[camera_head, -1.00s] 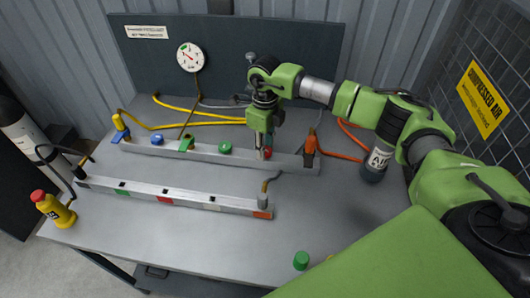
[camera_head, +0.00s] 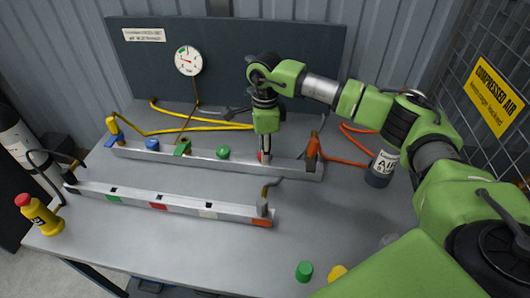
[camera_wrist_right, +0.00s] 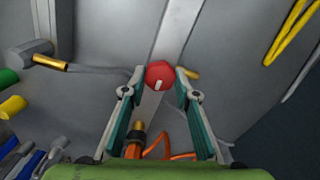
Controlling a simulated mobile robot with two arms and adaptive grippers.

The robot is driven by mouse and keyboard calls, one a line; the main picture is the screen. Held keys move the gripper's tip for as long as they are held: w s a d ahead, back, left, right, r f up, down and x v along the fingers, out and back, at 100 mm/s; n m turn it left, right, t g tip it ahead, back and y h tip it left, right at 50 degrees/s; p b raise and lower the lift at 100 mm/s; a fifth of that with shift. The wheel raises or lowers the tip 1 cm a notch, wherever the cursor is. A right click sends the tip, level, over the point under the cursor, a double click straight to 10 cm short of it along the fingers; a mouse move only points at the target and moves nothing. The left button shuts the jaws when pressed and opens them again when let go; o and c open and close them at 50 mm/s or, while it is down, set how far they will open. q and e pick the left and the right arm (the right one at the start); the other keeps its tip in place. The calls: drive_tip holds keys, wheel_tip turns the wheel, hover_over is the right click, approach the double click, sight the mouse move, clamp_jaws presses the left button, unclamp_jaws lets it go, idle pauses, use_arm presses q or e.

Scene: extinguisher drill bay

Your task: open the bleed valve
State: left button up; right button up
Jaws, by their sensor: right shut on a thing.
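A red knob (camera_head: 262,157) sits on the rear metal rail (camera_head: 290,164), near its right end. In the right wrist view the red knob (camera_wrist_right: 160,72) shows from above, with a short white mark on its face. My right gripper (camera_head: 264,158) points down over the rail. Its two fingertips (camera_wrist_right: 160,78) are on either side of the knob, and it is shut on it. In the head view the fingers partly hide the knob. No label naming the bleed valve is readable. My left gripper is in neither view.
An orange fitting (camera_head: 313,150) stands close right of my gripper. A gauge (camera_head: 188,61) hangs behind.

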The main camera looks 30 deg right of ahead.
drive_tip(key=shift+w+r, duration=0.1)
idle(0.3)
drive_tip(key=o, duration=1.1)
wheel_tip(320, 180, up, 12)
